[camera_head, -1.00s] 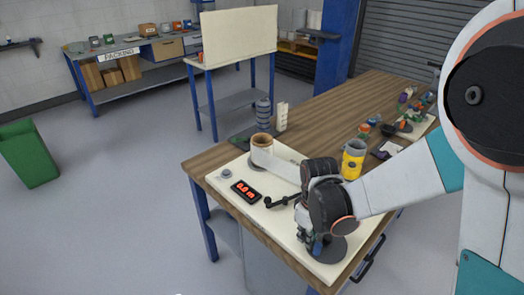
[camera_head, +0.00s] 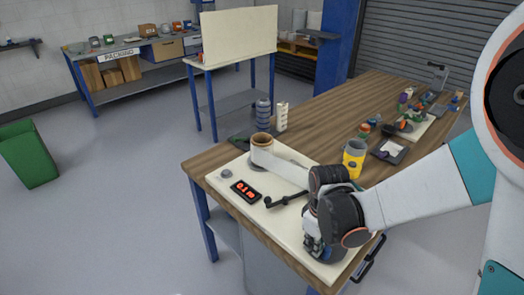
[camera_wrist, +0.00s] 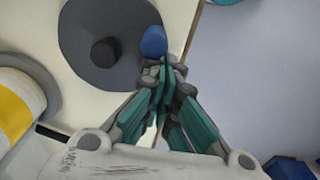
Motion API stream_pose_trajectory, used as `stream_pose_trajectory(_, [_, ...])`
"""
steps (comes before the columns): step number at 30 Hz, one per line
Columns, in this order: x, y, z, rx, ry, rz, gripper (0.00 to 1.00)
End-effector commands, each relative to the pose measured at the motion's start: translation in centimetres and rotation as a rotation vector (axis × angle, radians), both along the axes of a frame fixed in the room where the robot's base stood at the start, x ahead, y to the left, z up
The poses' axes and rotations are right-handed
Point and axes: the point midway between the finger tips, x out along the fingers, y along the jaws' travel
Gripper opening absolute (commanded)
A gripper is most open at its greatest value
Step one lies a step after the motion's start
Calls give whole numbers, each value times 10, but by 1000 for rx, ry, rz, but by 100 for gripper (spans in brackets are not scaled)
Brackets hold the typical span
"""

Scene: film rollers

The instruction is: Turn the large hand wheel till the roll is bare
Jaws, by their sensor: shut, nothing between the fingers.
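The large hand wheel (camera_wrist: 85,55) is a dark grey disc with a black hub and a blue knob (camera_wrist: 153,42) near its rim. In the head view my arm hides most of the wheel. My gripper (camera_wrist: 165,68) is shut and empty, its fingertips right beside the blue knob; I cannot tell whether they touch. In the head view my gripper (camera_head: 316,250) is low over the board's front right. The roll (camera_head: 262,140) has a brown core and stands at the board's back left, with a pale web (camera_head: 280,167) running towards my gripper. The red display (camera_head: 245,190) reads 0.1 m.
The cream board (camera_head: 230,207) lies on a wooden table (camera_head: 210,160). A black lever (camera_head: 284,200) stands on the board. A yellow holder (camera_head: 353,160) is behind my arm. A white and yellow cylinder (camera_wrist: 15,105) is left in the wrist view.

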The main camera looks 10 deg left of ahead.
Motion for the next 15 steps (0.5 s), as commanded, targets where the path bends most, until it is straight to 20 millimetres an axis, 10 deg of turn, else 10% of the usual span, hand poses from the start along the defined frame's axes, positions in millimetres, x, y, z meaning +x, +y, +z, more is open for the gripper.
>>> stream_pose_trajectory(15, [-17, -25, 0, 0, 0, -1, 0])
